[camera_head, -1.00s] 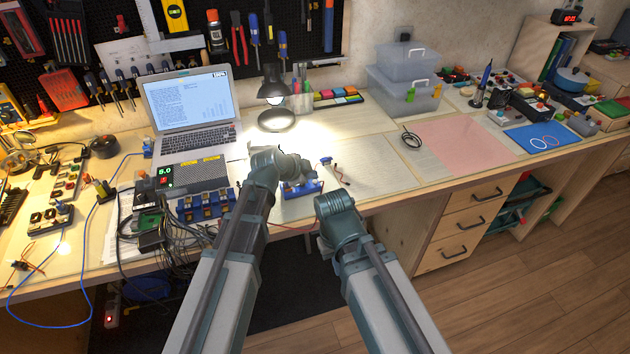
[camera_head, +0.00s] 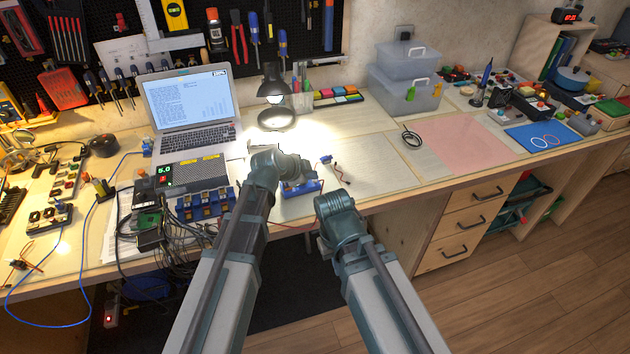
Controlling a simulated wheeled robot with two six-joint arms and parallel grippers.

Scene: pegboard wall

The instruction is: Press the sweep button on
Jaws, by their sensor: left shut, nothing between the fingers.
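My left arm reaches up from the bottom of the picture, and its gripper (camera_head: 302,169) is at the far end, over the bench by the blue module. It is small and partly hidden by my own wrist; it holds nothing that I can see. My right arm bends on the right side, and its gripper is out of sight. I cannot make out a button marked sweep. A grey bench instrument (camera_head: 190,174) with a green and red lit display and yellow labels sits below the laptop, left of my left gripper.
A laptop (camera_head: 190,105) stands behind the instrument. A lit lamp (camera_head: 272,90) stands behind my left gripper. A blue module (camera_head: 302,188) lies just below it. Blue terminal blocks (camera_head: 207,204) and tangled wires lie to the left. The pink mat (camera_head: 465,145) at right is bare.

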